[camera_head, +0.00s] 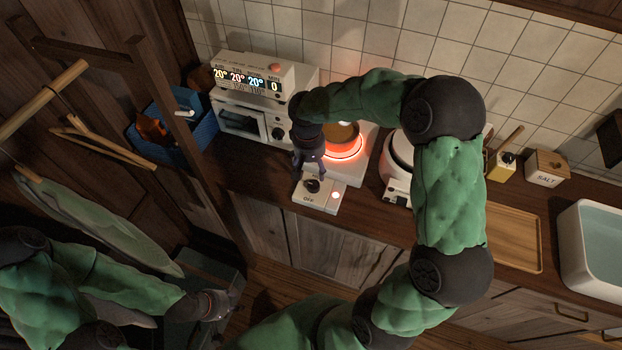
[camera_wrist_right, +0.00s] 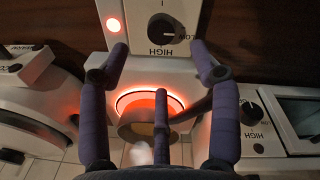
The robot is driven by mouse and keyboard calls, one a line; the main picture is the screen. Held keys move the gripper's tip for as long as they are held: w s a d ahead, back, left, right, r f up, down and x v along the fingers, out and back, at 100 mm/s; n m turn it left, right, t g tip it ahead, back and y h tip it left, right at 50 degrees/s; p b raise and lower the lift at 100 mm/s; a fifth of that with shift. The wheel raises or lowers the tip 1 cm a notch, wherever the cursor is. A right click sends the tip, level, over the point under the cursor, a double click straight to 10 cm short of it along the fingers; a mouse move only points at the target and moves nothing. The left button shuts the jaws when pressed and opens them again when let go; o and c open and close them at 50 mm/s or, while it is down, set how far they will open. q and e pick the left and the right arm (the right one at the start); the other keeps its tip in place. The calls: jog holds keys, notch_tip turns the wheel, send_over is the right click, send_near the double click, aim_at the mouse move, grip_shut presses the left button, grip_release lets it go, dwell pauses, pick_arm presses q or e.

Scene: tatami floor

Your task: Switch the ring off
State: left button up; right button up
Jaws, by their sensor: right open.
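The ring (camera_head: 347,152) glows orange-red on the white cooker, under a small brownish pan. It also glows in the right wrist view (camera_wrist_right: 178,103). Its black knob (camera_head: 313,186) sits on the cooker's front panel, with OFF printed on the near side. In the right wrist view the knob (camera_wrist_right: 162,28) is beside HIGH and LOW lettering; its exact setting is hard to read. A red indicator light (camera_wrist_right: 113,25) is lit beside it. My right gripper (camera_head: 310,168) is open and empty, just above and behind the knob. My left gripper (camera_head: 232,296) is low at the left, away from the cooker; its jaws are unclear.
A white oven with a lit display (camera_head: 247,80) stands left of the cooker, beside a blue crate (camera_head: 168,132). A white round appliance (camera_head: 397,160) stands to its right. Farther right are a salt box (camera_head: 546,168), a wooden board (camera_head: 515,240) and a basin (camera_head: 575,270).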

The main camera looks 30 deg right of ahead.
aim_at(313, 184)
jog(key=f, duration=0.3)
jog(key=f+b, duration=0.1)
jog(key=f, duration=0.4)
jog(key=shift+d+f+b, duration=0.25)
jog(key=shift+f+b, duration=0.1)
jog(key=shift+b, duration=0.05)
jog(key=c, duration=1.1)
